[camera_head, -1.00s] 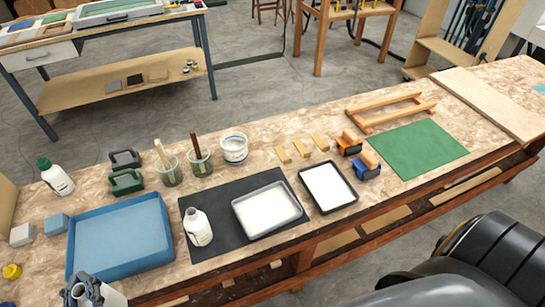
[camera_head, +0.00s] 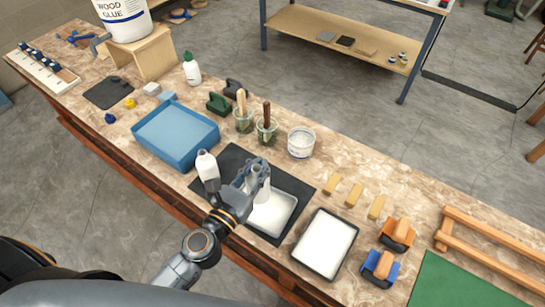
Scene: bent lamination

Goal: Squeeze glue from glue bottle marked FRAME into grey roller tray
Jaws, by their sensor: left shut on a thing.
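My left gripper (camera_head: 254,180) is shut on a white bottle (camera_head: 264,190), partly hidden by the fingers. It is above the left part of the grey roller tray (camera_head: 292,222), which has a white inside. Whether the bottle touches the tray, and how far it tilts, I cannot tell. No marking is readable on it. Another white bottle (camera_head: 207,165) stands left of the gripper, on the black mat (camera_head: 235,155). A black tray (camera_head: 304,262) with a white inside is to the right. My right gripper is not in view.
A blue tray (camera_head: 150,150) lies left of the mat. Cups with brushes (camera_head: 244,122) and a white tub (camera_head: 301,142) stand behind. Wooden blocks (camera_head: 353,196) and clamp-like tools (camera_head: 397,235) are at right. A wood glue bucket (camera_head: 125,20) is on a wooden stand.

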